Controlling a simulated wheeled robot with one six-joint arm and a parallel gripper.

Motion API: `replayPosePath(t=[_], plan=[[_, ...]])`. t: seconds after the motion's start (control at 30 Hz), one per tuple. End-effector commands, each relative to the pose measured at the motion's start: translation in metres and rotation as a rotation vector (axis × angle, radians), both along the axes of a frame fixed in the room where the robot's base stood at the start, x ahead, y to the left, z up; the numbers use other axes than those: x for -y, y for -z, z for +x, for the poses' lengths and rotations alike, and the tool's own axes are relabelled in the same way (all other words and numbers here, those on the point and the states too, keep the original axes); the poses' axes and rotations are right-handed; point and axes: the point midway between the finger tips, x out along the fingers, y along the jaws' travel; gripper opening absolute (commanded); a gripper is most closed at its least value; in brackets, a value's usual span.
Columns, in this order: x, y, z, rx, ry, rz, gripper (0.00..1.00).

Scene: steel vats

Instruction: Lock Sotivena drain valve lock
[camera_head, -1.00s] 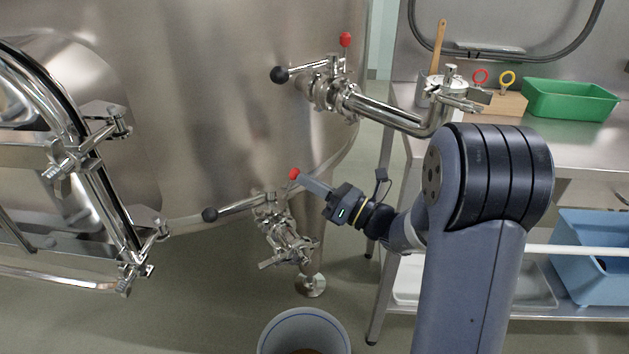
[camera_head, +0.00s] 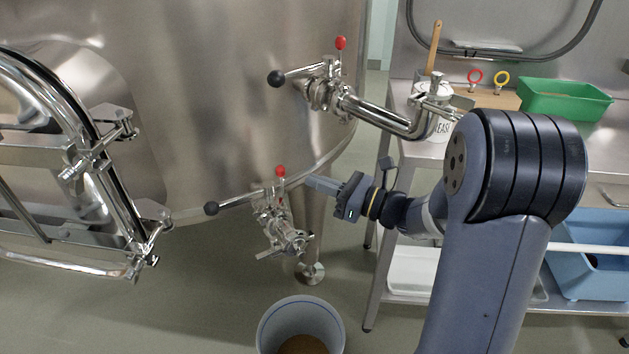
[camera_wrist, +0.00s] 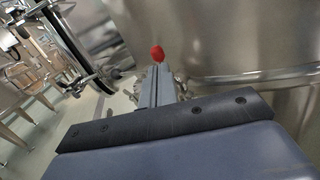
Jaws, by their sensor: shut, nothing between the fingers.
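The lower valve (camera_head: 272,220) on the big steel vat is a shiny drain fitting. Its black-ball handle (camera_head: 211,208) points left. A red knob (camera_head: 280,171) stands nearly upright on a short stem above the valve. My gripper (camera_head: 308,183) is shut and empty, pointing left, just right of the red knob with a small gap in the head view. In the wrist view the red knob (camera_wrist: 157,53) shows just beyond the tips of my shut fingers (camera_wrist: 156,72). The valve body is mostly hidden behind the fingers there.
A second valve (camera_head: 325,92) with its own red knob and black-ball handle sits higher on the vat. A bucket (camera_head: 262,330) with brown contents stands below. A hinged manway (camera_head: 95,150) is at left. A steel table (camera_head: 600,145) with a green bin stands right.

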Motion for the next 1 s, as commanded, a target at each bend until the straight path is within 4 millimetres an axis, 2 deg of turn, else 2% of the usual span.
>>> replayPosePath(t=[0.03, 0.2, 0.43, 0.63, 1.0], plan=[[0.012, -0.002, -0.005, -0.002, 0.008, 0.001, 0.00], [0.042, -0.002, -0.022, -0.002, 0.008, 0.001, 0.00], [0.073, -0.001, -0.039, -0.002, 0.006, 0.001, 0.00], [0.084, 0.000, -0.046, -0.002, 0.003, 0.002, 0.00], [0.085, 0.000, -0.047, -0.001, 0.001, 0.002, 0.00]])
